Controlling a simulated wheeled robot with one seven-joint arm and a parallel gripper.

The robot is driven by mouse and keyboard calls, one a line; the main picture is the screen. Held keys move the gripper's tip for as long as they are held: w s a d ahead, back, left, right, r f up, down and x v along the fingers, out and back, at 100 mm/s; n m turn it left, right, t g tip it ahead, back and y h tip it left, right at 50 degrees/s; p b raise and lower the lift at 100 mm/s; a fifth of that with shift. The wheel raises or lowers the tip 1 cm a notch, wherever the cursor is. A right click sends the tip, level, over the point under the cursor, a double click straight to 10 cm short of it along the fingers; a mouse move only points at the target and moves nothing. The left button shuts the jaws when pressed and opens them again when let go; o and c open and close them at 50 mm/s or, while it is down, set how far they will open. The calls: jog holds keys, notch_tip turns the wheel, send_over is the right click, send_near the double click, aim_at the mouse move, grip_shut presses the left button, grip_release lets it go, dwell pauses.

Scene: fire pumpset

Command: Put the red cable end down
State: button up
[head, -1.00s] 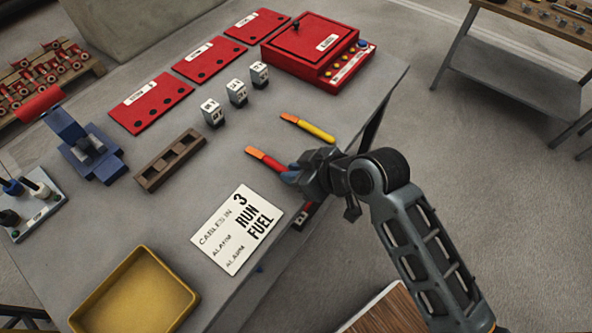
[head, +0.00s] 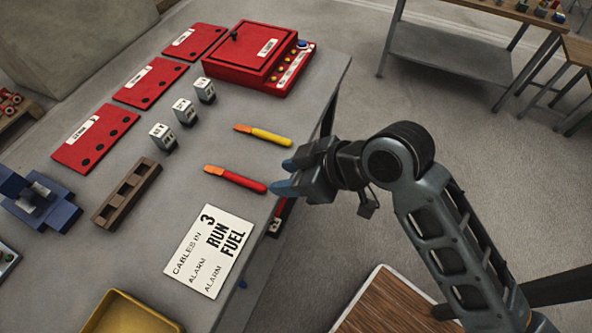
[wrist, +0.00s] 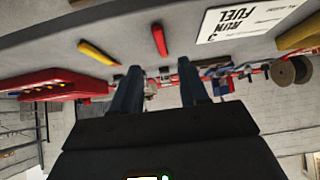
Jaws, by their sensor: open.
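The red cable end (head: 240,180), with an orange tip, lies on the grey table near its right edge. In the wrist view it (wrist: 159,40) lies beyond the fingertips, apart from them. My gripper (head: 279,176) is open and empty, its blue-tipped fingers just right of the red cable end at the table edge. It also shows in the wrist view (wrist: 160,85) with its two fingers spread. A yellow cable end (head: 264,135) lies parallel, farther back on the table.
A white card (head: 211,250) reading "3 RUN FUEL" lies in front of the red cable end. White blocks (head: 185,111), a brown slotted rack (head: 127,194), red plates (head: 97,138) and a red panel box (head: 252,57) stand behind and left. A yellow tray (head: 125,312) is at the front.

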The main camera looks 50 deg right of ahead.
jog(key=shift+v, duration=1.1)
jog(key=s+f+m+t+h, duration=0.1)
jog(key=s+m+t+h, duration=0.2)
jog(key=s, duration=0.7)
jog(key=s+a+r+t, duration=0.1)
jog(key=s+r+t, duration=0.2)
jog(key=s+r, duration=0.4)
jog(key=s, duration=0.3)
jog(key=shift+a+m, duration=0.25)
jog(key=shift+m, duration=0.05)
